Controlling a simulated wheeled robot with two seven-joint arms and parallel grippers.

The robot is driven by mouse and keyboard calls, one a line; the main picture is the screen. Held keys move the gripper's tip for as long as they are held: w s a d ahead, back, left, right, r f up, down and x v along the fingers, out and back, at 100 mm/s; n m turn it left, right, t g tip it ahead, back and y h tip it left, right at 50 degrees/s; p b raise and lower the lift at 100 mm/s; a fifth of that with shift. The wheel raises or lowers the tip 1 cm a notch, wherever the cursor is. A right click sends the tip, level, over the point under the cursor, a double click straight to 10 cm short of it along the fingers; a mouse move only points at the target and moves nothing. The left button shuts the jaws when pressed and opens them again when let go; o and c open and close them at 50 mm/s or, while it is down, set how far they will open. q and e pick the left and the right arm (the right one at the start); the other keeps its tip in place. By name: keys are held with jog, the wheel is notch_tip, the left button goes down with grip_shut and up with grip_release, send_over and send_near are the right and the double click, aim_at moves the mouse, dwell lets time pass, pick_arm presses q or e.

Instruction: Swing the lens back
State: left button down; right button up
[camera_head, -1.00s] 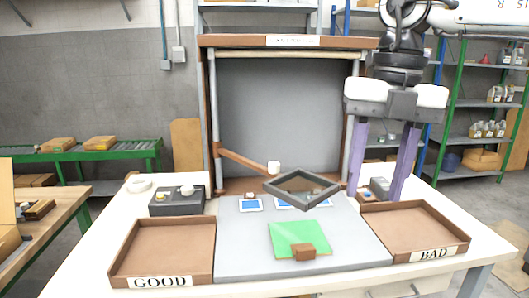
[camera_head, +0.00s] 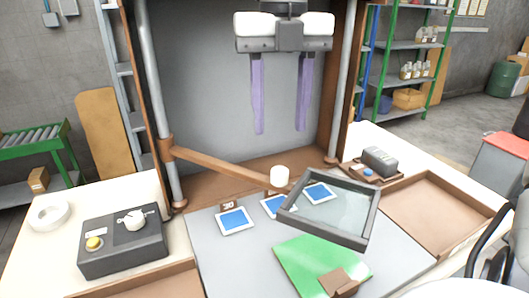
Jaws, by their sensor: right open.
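The lens (camera_head: 330,211) is a clear pane in a dark square frame. It hangs at the end of a brown wooden arm (camera_head: 222,166) that pivots on the left grey post. A white knob (camera_head: 280,176) stands on the arm near the frame. The lens is over the grey work mat, partly above the green board (camera_head: 307,262), which has a brown block (camera_head: 338,282) on it. My right gripper (camera_head: 281,133) is open and empty, with purple fingers pointing down. In the picture it is above and behind the knob, apart from it. My left gripper is out of view.
A black control box (camera_head: 123,243) with a yellow button and white knob is at left, beside a tape roll (camera_head: 49,214). A brown tray (camera_head: 432,212) is at right, with a small grey device (camera_head: 380,160) behind it.

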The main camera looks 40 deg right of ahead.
aim_at(280, 170)
notch_tip(280, 170, down, 9)
jog(key=shift+s+f, duration=0.1)
jog(key=shift+s, duration=0.05)
grip_shut()
dwell(0.4)
